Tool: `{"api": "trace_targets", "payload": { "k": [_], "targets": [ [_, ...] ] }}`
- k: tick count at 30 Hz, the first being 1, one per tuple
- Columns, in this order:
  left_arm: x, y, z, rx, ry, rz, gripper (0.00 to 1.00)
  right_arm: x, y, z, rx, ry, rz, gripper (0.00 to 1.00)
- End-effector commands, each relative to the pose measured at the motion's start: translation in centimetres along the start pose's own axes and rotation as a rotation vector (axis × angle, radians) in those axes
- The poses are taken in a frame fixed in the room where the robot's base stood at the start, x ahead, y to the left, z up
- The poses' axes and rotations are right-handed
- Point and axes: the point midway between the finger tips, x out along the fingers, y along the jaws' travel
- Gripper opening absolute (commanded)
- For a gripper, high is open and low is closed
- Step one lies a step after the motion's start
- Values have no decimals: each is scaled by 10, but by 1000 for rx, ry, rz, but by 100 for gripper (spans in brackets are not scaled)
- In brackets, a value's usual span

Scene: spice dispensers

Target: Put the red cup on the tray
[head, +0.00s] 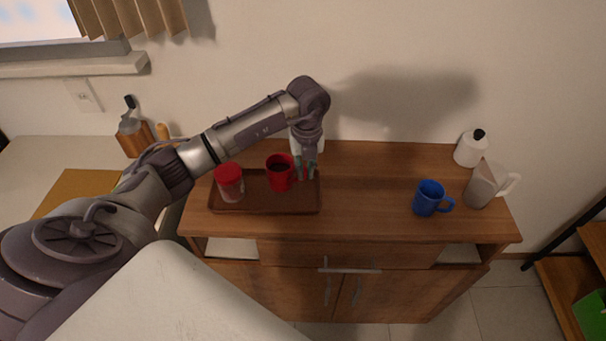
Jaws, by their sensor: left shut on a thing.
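The red cup (279,174) is upright over the middle of the brown wooden tray (265,208), with a dark inside. Whether its base touches the tray is hard to tell. My left gripper (307,170) points down at the cup's right side and is shut on it, apparently at the handle, which the fingers hide. My right gripper is not in view.
A red-lidded jar (229,183) stands on the tray's left part. A white object (295,143) is partly hidden behind my gripper. A blue mug (429,198), a pale pitcher (482,186) and a white bottle (470,149) stand at the cabinet's right. The cabinet top's middle (370,190) is clear.

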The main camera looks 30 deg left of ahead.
Motion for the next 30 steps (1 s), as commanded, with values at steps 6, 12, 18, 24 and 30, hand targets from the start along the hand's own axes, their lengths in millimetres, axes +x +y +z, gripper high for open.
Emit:
{"api": "trace_targets", "payload": {
  "k": [6,12,18,24,30],
  "targets": [
    [12,4,4,0,1,2,0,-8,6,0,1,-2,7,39],
    [38,3,4,0,1,0,0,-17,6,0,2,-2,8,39],
    [43,2,5,0,-2,-1,0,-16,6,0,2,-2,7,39],
    [46,2,5,0,-2,-1,0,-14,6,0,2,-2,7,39],
    [46,2,5,0,-1,0,38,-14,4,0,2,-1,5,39]
  ]
}}
